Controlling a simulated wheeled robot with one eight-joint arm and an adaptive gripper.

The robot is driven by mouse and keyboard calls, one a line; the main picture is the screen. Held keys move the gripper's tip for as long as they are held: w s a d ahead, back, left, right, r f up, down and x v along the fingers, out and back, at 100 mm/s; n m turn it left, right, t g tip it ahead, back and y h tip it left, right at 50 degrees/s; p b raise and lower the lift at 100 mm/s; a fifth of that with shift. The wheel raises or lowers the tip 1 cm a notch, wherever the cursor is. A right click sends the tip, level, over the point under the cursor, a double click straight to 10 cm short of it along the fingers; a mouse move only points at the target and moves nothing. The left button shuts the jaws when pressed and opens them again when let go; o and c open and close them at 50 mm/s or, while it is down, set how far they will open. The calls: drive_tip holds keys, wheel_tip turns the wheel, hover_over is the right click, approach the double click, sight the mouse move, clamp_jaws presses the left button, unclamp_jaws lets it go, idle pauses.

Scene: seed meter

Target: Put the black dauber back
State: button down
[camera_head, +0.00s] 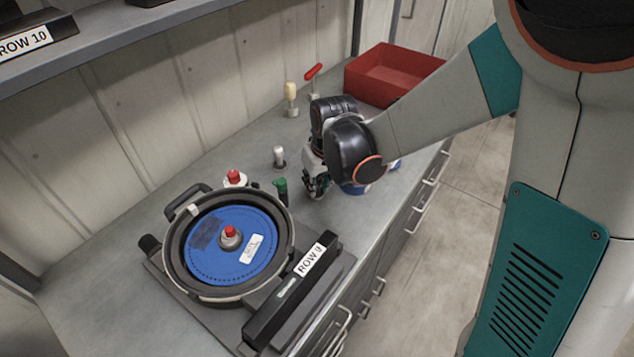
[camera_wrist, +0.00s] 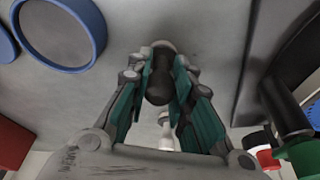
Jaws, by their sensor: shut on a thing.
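The black dauber (camera_wrist: 158,86) shows in the wrist view as a dark rounded handle between the teal finger pads. My gripper (camera_wrist: 160,80) is shut on it. A pale grey round piece (camera_wrist: 163,46) shows at the dauber's far end; I cannot tell whether it is a holder or part of the dauber. In the head view my gripper (camera_head: 316,188) is low over the bench, right of the green-handled piece (camera_head: 281,186), and hides the dauber. A white-topped piece (camera_head: 279,155) stands upright in a grey base, left of my gripper.
The seed meter with its blue disc (camera_head: 215,258) and the ROW 9 bar (camera_head: 292,290) fill the front bench. A cream-handled piece (camera_head: 291,93), a red-handled tool (camera_head: 313,73) and a red bin (camera_head: 385,66) stand behind. Blue-rimmed dishes (camera_wrist: 62,68) lie near my gripper.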

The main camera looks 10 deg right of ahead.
drive_tip(key=shift+r, duration=0.1)
drive_tip(key=shift+f, duration=0.2)
drive_tip(key=c, duration=1.4)
unclamp_jaws()
drive_tip(key=shift+r, duration=0.15)
drive_tip(key=p+v, duration=0.4)
drive_tip(key=v, duration=0.8)
drive_tip(key=shift+s+d+r+m+t+h, duration=0.15)
drive_tip(key=shift+s+d+r+m+t, duration=0.55)
drive_tip(key=shift+s+d+r, duration=1.45)
drive_tip(key=shift+s+d+r+m+t+h, duration=0.2)
drive_tip(key=shift+s+d+r+m+t, duration=0.8)
drive_tip(key=shift+s, duration=2.3)
drive_tip(key=shift+s+d+r+m+t+h, duration=0.2)
drive_tip(key=shift+s+d+r+t, duration=0.55)
drive_tip(key=shift+s+d, duration=1.65)
